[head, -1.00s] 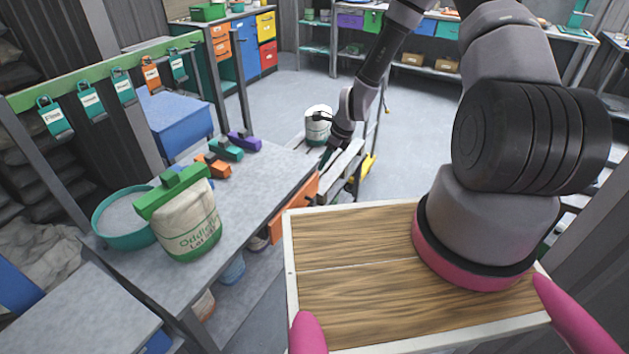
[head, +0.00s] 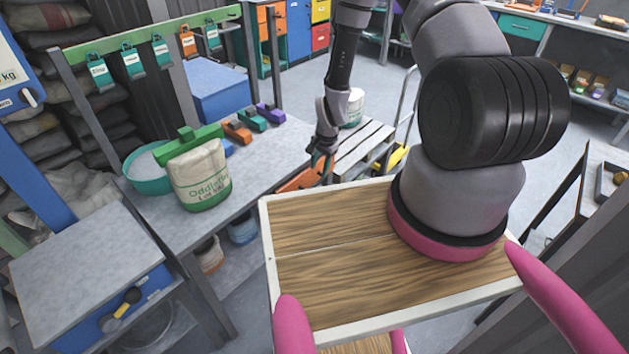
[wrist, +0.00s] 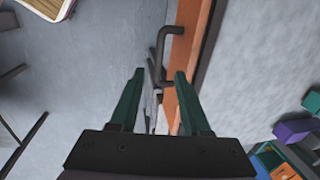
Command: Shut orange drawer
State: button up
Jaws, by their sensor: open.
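The orange drawer (head: 301,180) is under the right-hand side of the grey workbench, partly hidden behind my arm and wooden deck. In the wrist view its orange front (wrist: 184,60) runs along the bench edge, with a dark bent handle (wrist: 163,48) on its outer side. A narrow brown strip shows between the front and the bench top; I cannot tell how far the drawer stands out. My gripper (head: 321,166) is at the drawer front. In the wrist view my gripper (wrist: 156,75) has its green fingers apart and nothing clearly held, with the handle just beyond the fingertips.
The workbench (head: 255,165) carries a white bag (head: 198,180) with a green clip, a teal bowl (head: 148,175) and several coloured clips. A slatted pallet (head: 362,145) with a white tub (head: 354,107) stands beyond my gripper. A blue drawer unit (head: 125,310) is front left.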

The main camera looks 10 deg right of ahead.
aim_at(316, 183)
jog(key=f, duration=0.4)
jog(key=w+f, duration=0.1)
jog(key=f, duration=0.1)
jog(key=shift+a+f, duration=0.3)
jog(key=shift+f, duration=0.1)
grip_shut()
dwell(1.0)
